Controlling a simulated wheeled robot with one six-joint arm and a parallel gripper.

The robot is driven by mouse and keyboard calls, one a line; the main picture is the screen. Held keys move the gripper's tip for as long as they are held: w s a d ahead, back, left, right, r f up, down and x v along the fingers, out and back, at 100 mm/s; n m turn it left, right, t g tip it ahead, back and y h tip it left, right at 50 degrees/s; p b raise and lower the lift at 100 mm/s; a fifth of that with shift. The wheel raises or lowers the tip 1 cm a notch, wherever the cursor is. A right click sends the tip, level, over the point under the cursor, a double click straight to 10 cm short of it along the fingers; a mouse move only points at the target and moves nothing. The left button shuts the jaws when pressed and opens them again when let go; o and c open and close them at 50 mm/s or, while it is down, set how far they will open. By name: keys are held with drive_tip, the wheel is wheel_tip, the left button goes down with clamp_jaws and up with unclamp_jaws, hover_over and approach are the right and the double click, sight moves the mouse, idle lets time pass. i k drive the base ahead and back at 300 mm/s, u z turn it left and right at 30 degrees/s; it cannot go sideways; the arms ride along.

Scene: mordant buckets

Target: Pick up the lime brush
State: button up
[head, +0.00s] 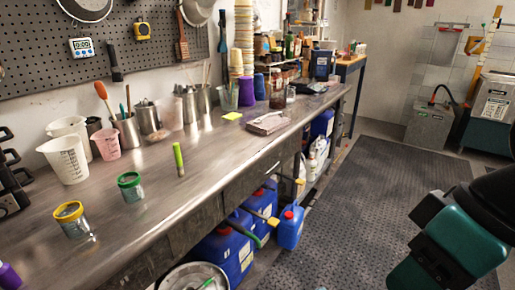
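A short lime-green stick (178,156), which looks like the lime brush, stands upright on the steel bench (160,215) near its front edge. Its lower end is brownish and small in the picture. It stands apart from its neighbours, with bare steel around it. Teal and black parts of my arm show at the lower right, over the floor and well away from the bench. My gripper's fingertips are not in view.
A green-rimmed jar (131,187) and a yellow-rimmed jar (72,220) stand left of the stick. Measuring jugs (66,160) and steel tool cups (127,132) stand behind. A pale block (268,123) lies to the right. Blue canisters (228,252) sit below; the dark floor mat (350,220) is clear.

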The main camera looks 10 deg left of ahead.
sight(176, 146)
drive_tip(key=z, duration=0.45)
drive_tip(key=i, duration=3.15)
drive_tip(key=u, duration=3.6)
drive_tip(key=i, duration=0.5)
